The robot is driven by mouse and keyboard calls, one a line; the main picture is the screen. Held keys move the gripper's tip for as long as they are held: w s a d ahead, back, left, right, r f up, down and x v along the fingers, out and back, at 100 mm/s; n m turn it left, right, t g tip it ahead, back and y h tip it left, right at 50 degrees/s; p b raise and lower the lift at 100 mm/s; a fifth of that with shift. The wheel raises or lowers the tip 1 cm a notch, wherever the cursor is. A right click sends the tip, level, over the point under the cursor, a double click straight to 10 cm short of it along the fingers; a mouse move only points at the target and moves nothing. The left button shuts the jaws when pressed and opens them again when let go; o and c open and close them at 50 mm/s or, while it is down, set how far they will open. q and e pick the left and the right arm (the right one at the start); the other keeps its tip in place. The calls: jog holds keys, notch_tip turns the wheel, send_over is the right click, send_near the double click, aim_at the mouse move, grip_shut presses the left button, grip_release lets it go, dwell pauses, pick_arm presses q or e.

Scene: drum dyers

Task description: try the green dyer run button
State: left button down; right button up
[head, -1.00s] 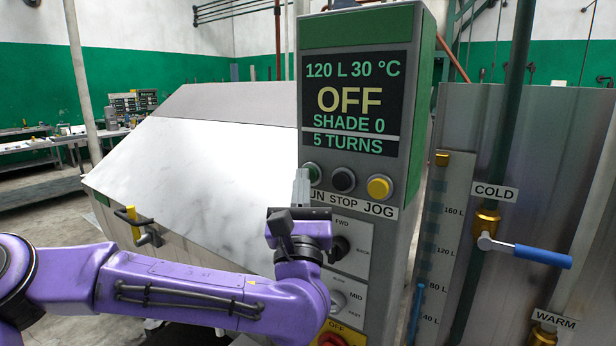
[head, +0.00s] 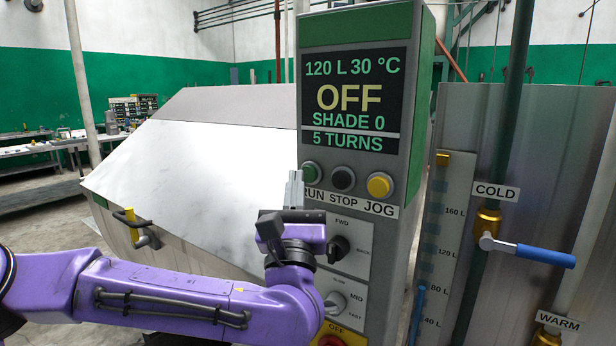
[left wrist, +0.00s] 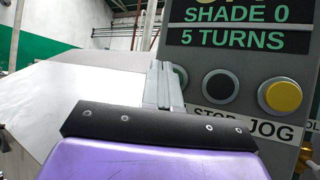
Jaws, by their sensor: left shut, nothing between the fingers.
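The green run button (head: 311,172) is the leftmost of three buttons on the grey control panel, above the RUN label. The black stop button (head: 342,179) and yellow jog button (head: 380,185) are to its right. The display (head: 355,103) above reads 120 L 30 °C, OFF, SHADE 0, 5 TURNS. My right gripper is out of view.
Below the buttons are a FWD/BACK selector (head: 338,249), a speed knob (head: 335,303) and a red OFF switch (head: 331,340). The large pale dyer casing (head: 200,160) lies left. A blue-handled COLD valve (head: 533,255) is at right.

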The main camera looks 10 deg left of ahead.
pick_arm(q)
jog(key=s, duration=0.1)
jog(key=s+a+b, duration=0.1)
jog(key=s, duration=0.1)
jog(key=s+b, duration=0.1)
jog(key=shift+s+a, duration=0.35)
dwell(0.4)
